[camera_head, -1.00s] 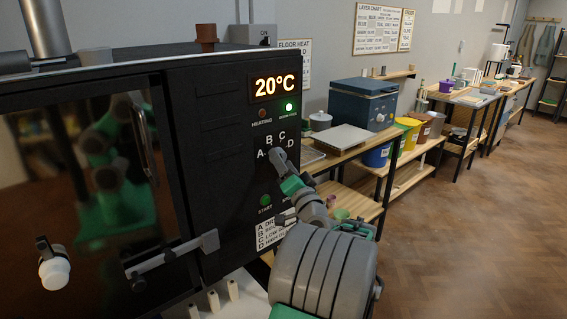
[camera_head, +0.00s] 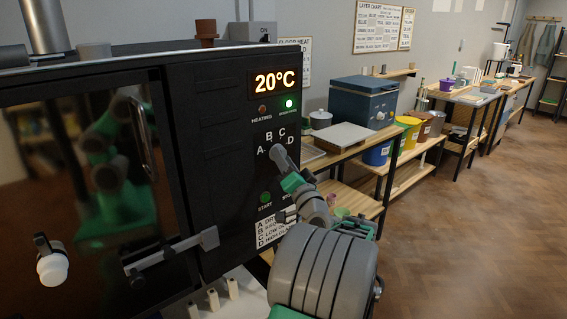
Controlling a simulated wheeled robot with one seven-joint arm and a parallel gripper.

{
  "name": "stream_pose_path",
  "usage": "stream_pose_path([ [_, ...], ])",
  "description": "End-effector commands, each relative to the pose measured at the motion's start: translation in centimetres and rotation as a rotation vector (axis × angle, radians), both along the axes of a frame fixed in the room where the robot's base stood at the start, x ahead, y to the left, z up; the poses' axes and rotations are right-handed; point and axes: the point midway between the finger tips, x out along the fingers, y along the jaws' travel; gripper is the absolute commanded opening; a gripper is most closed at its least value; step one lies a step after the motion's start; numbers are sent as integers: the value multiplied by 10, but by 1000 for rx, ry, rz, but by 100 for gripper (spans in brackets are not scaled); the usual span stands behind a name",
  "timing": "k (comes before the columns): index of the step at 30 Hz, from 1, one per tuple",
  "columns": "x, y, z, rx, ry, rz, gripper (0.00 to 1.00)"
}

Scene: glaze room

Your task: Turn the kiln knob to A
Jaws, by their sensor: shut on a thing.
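The black kiln (camera_head: 215,150) fills the left of the head view, with its control panel on the right side of its front. The letters A, B, C and D (camera_head: 275,138) stand in an arc on the panel. My gripper (camera_head: 277,151) is at the middle of this arc, shut on the kiln knob. The gripper covers the knob, so I cannot tell which letter it points to. The display (camera_head: 275,82) reads 20°C. A green light (camera_head: 289,104) is lit below it, and the heating light (camera_head: 262,109) looks dim.
A green start button (camera_head: 265,198) and a white program list (camera_head: 272,230) sit lower on the panel. A latch bar (camera_head: 180,250) sticks out at the door's lower edge. Wooden benches (camera_head: 345,145) with a blue box (camera_head: 362,102) and buckets stand right. The floor at right is clear.

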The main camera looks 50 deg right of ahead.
Motion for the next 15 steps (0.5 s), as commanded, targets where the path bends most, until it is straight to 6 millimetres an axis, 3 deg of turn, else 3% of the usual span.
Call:
stream_pose_path([
  [15,-1,-3,-15,-342,73,-1,0],
])
